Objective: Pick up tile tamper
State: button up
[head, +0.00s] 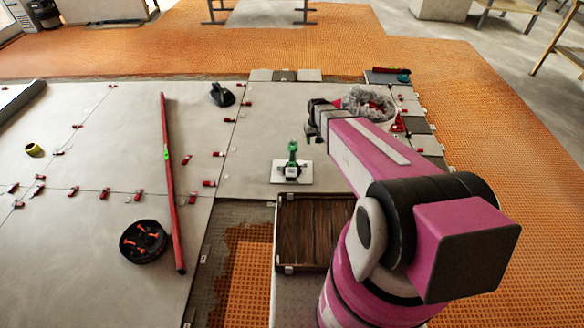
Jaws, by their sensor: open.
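The tile tamper (292,171) stands on the grey tiles near the middle of the head view. It has a white flat base and a green upright handle. My gripper (312,122) is at the end of my pink arm, above and to the right of the tamper. It is dark, open and apart from the tamper. Its fingertips are small in this view, and nothing shows between them.
A white bucket (388,122) with grey stuff stands right, partly behind my arm. A dark wooden tray (312,262) lies below the tamper. A long red level (168,190), a black round container (143,242) and a black tool (221,94) lie left among red clips.

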jog(key=s+d+r+m, duration=0.2)
jog(key=s+d+r, duration=0.4)
jog(key=s+r, duration=0.3)
send_over(292, 156)
jog(key=shift+m, duration=0.4)
jog(key=f, duration=2.7)
jog(key=shift+w+d, duration=0.1)
jog(key=shift+d, duration=0.1)
jog(key=shift+a+f, duration=0.15)
jog(key=shift+f, duration=0.15)
notch_tip(292, 156, down, 5)
jog(key=shift+f, duration=0.1)
jog(key=shift+s+f, duration=0.2)
jog(key=shift+f, duration=1.15)
jog(key=shift+s+f, duration=0.2)
jog(key=shift+f, duration=1.1)
jog(key=shift+f, duration=0.25)
grip_shut()
